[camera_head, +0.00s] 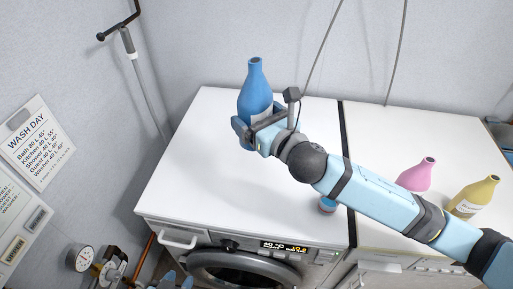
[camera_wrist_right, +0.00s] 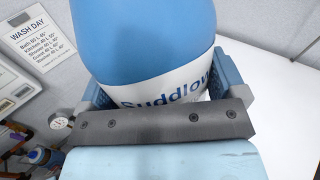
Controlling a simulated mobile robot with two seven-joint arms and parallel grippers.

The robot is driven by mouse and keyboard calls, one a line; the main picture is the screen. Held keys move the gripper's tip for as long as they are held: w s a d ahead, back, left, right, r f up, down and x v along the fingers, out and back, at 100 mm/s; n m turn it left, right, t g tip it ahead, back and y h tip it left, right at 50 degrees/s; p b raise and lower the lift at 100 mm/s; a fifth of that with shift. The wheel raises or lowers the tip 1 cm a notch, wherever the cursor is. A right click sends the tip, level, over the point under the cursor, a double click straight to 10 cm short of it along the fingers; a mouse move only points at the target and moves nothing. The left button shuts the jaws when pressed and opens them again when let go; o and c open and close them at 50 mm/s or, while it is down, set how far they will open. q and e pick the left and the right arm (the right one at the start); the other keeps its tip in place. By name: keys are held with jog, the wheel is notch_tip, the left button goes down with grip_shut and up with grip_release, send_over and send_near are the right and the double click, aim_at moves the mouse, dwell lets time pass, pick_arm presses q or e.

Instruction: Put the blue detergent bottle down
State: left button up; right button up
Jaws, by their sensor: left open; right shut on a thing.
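The blue detergent bottle (camera_head: 256,80) is upright over the white top of the left machine (camera_head: 195,165). My right gripper (camera_head: 252,128), whose arm comes in from the right, is shut around its lower body. The right wrist view shows the bottle (camera_wrist_right: 150,40) close up, with a white label, between the fingers. My left gripper (camera_head: 177,283) is open at the bottom edge, mostly cut off, low in front of the machine and away from the bottle.
A pink bottle (camera_head: 417,174) and a yellow bottle (camera_head: 473,196) stand on the right machine's top, near my right arm. A small blue object (camera_head: 327,205) sits partly under that arm. The left machine's top is mostly clear. A gauge with pipes (camera_head: 80,257) is at lower left.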

jog(key=shift+w+a+f+y, duration=0.15)
jog(key=shift+w+a+y, duration=0.05)
jog(key=shift+a+y, duration=0.15)
jog(key=shift+f+b, duration=1.65)
jog(key=shift+f, duration=8.2)
jog(key=shift+f, duration=0.15)
jog(key=o, duration=1.2)
jog(key=shift+f, duration=0.1)
jog(key=shift+o, duration=0.4)
jog(key=shift+s, duration=0.1)
